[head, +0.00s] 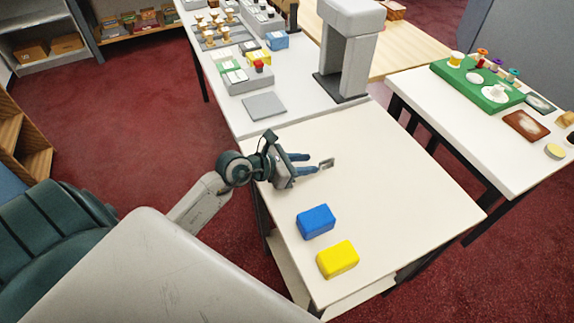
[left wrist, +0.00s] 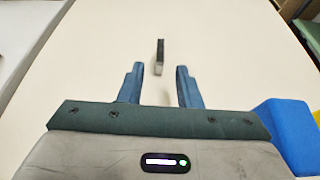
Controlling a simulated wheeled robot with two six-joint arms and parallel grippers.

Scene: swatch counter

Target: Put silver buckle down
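The silver buckle (head: 327,164) is a small grey piece at the tips of my left gripper in the head view. In the left wrist view the buckle (left wrist: 160,56) shows as a narrow dark and silver upright shape, just beyond the fingertips and in line with the gap between them. My left gripper (head: 313,163) is open over the cream table (head: 390,190), its blue fingers (left wrist: 160,72) apart with clear space between them. Neither finger visibly touches the buckle. I cannot tell exactly whether the buckle rests on the table. My right gripper is not in view.
A blue block (head: 316,222) and a yellow block (head: 338,259) lie on the near part of the table. A grey upright stand (head: 349,50) and a flat grey pad (head: 264,106) are behind. The table right of the gripper is clear.

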